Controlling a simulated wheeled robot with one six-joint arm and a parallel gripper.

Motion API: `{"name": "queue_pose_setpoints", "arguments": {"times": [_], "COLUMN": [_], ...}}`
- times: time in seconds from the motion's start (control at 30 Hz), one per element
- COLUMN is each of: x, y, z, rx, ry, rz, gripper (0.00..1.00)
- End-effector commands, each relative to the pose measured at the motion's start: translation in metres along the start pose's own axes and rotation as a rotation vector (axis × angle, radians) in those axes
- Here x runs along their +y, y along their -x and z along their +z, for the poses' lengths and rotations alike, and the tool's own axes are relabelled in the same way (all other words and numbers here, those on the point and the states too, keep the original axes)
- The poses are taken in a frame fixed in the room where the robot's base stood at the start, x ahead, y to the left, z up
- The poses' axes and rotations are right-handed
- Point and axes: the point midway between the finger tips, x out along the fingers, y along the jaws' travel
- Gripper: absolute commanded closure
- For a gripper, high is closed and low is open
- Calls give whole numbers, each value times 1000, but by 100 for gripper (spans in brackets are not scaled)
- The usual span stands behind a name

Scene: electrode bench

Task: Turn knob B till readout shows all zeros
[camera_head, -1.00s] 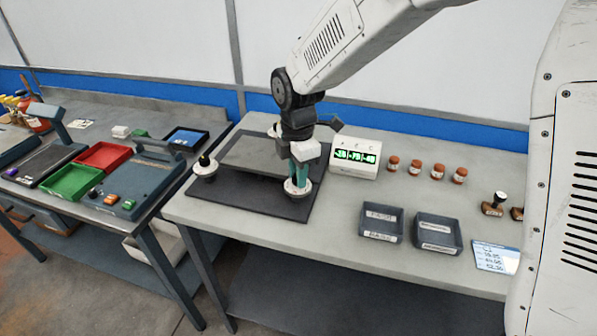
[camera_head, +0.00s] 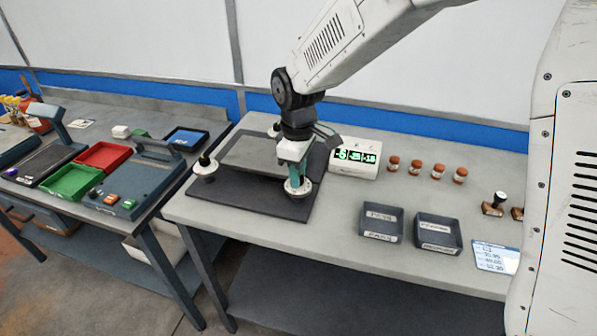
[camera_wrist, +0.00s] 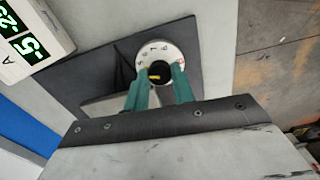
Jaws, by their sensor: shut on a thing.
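My gripper (camera_head: 296,180) points straight down at the front right corner of a dark plate (camera_head: 255,198). Its green fingers are shut on the black cap of a knob (camera_wrist: 158,70) with a yellow mark, on a white numbered dial (camera_wrist: 185,50). No letter shows on this knob, so I cannot tell whether it is B. A second knob (camera_head: 205,163) stands at the plate's left corner, and a third (camera_head: 273,130) at the back is partly hidden. The white readout box (camera_head: 343,169) shows three green negative values, about -5, -25 and -18.
Several small brown-capped jars (camera_head: 413,167) stand right of the readout. The left bench (camera_head: 70,155) holds red and green trays.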

Motion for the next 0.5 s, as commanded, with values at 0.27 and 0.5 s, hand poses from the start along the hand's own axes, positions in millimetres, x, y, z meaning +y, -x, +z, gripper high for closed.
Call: {"name": "queue_pose_setpoints", "arguments": {"times": [0.27,0.5], "x": [0,0], "y": [0,0], "z": [1,1], "rx": [-2,-2], "ry": [-260,-464], "rz": [-1,-1], "gripper": [98,98]}}
